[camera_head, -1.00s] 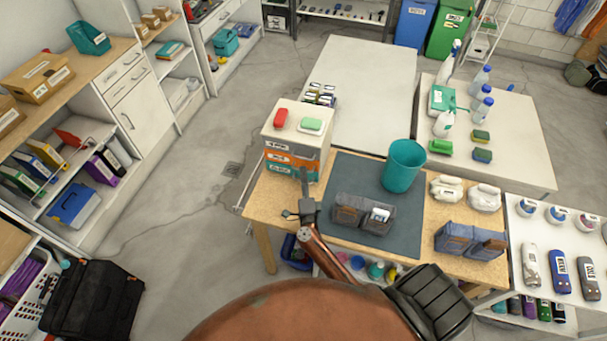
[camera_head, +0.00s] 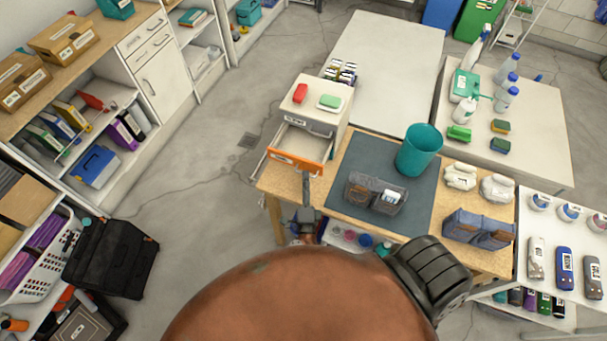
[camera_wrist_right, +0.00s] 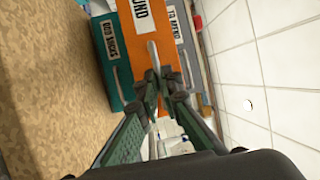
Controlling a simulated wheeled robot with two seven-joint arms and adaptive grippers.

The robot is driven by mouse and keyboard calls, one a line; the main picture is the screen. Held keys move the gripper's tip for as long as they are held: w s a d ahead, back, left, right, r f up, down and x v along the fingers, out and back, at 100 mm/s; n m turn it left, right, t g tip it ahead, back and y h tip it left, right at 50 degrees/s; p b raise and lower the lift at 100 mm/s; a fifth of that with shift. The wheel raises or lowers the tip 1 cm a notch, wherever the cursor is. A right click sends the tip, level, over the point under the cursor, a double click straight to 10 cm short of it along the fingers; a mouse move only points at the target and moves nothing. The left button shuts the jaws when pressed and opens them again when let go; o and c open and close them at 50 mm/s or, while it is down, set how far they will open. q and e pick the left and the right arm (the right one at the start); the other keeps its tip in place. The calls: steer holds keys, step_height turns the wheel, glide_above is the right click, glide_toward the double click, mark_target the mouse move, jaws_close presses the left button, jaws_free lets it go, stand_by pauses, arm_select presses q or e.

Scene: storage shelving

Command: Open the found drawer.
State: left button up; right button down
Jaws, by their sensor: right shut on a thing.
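The small drawer unit (camera_head: 335,108) stands on the left end of the wooden table. Its orange drawer (camera_head: 290,160) is pulled out toward me, and its pale interior looks empty. In the right wrist view the orange front (camera_wrist_right: 175,50) carries a white label, partly cut off, ending in "UND". My right gripper (camera_head: 309,180) is at the orange front. In the wrist view its fingers (camera_wrist_right: 158,88) are shut on the pale drawer handle (camera_wrist_right: 153,55). The teal drawer (camera_wrist_right: 112,55) is beside the orange one there. My left gripper is not in view.
A red item (camera_head: 300,93) and a green-and-white item (camera_head: 330,101) lie on top of the unit. A grey mat (camera_head: 350,150) holds a divided grey organizer (camera_head: 376,193) and a teal bin (camera_head: 419,150). Open floor lies left of the table.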

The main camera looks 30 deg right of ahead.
steer(key=shift+f, duration=0.1)
steer(key=c, duration=2.1)
jaws_free()
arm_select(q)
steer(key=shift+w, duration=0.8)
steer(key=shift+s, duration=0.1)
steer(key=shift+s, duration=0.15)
arm_select(e)
steer(key=v, duration=1.2)
